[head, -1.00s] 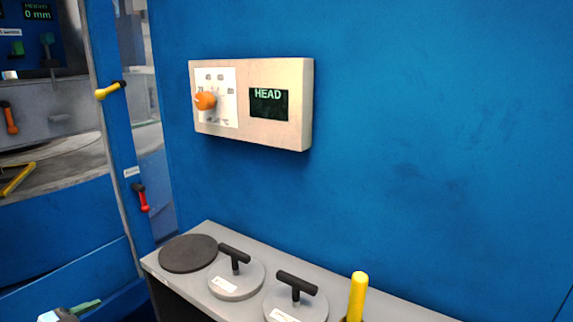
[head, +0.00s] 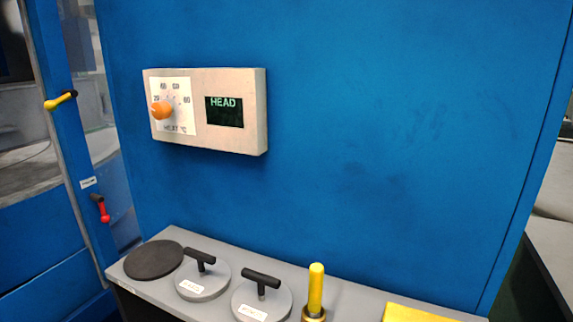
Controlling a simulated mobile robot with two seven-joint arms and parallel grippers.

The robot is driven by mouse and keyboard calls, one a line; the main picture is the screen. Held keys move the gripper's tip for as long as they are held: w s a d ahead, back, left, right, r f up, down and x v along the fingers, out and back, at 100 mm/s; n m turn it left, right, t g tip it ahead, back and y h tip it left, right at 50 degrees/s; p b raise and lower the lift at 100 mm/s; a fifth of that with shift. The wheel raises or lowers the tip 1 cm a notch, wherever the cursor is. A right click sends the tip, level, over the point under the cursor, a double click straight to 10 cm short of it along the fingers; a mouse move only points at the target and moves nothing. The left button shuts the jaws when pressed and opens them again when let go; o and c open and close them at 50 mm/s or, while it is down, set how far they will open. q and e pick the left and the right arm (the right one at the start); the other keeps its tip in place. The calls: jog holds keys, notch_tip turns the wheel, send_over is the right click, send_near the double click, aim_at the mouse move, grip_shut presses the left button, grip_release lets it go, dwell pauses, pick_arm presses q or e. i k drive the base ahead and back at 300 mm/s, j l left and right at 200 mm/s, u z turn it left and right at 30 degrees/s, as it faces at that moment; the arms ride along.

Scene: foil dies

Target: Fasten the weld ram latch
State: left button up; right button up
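Two small levers sit on the blue post at the left, and either could be the weld ram latch. The upper lever (head: 61,101) has a yellow handle and a black end, and lies tilted. The lower lever (head: 101,209) has a red handle hanging down from a black pivot. A small white label (head: 88,183) is above it, too small to read. Neither of my grippers is in view.
A beige heater box (head: 208,111) with an orange knob (head: 162,110) and a "HEAD" display is on the blue wall. Below, a grey bench (head: 215,310) holds a dark disc (head: 154,260), two handled dies (head: 203,281) (head: 262,300) and a yellow-handled tool (head: 315,290).

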aim_at(105, 218)
jog(key=i+j, duration=0.1)
jog(key=j, duration=0.3)
jog(key=i+j, duration=0.15)
jog(key=j, duration=0.2)
jog(key=i+j, duration=0.1)
jog(key=j, duration=0.3)
jog(key=i+j, duration=0.1)
jog(key=j, duration=0.25)
